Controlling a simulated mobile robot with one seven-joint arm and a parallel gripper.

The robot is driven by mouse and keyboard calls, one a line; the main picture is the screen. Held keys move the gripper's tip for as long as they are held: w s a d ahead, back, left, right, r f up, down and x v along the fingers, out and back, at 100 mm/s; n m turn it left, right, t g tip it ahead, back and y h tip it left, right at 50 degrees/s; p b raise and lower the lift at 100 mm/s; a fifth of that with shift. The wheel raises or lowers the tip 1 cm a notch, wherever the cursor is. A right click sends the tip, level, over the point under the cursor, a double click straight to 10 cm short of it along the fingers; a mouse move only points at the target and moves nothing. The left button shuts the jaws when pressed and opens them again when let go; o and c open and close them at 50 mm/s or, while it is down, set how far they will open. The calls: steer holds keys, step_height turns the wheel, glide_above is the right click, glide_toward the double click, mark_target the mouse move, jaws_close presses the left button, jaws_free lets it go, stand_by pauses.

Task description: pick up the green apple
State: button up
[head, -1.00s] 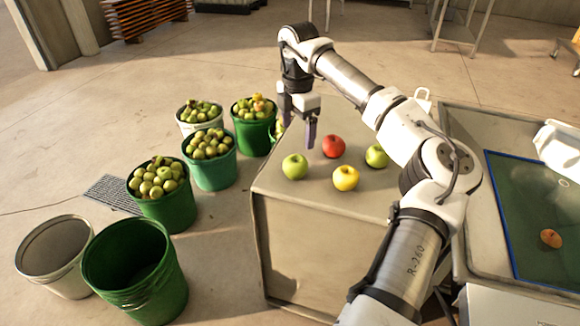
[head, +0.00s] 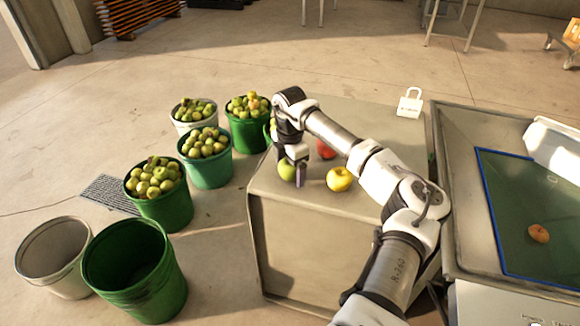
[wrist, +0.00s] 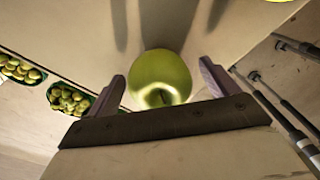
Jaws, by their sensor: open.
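A green apple (head: 287,170) sits near the left front edge of the beige box top, partly hidden by my gripper. In the wrist view the green apple (wrist: 160,78) lies between the two fingers, with a gap on each side. My gripper (head: 299,182) points down at it; its open fingers (wrist: 162,80) straddle the apple without visibly touching it. Another green apple, seen earlier on the right of the box, is hidden behind my arm.
A yellow apple (head: 339,179) sits close to the right of my gripper and a red apple (head: 326,149) behind it. A white padlock-shaped object (head: 410,103) stands at the back. Buckets of apples, such as the teal one (head: 208,168), stand on the floor left.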

steer(key=c, duration=1.2)
steer(key=shift+o, duration=0.2)
step_height(320, 180, up, 20)
steer(key=b, duration=0.3)
steer(key=shift+f, duration=0.1)
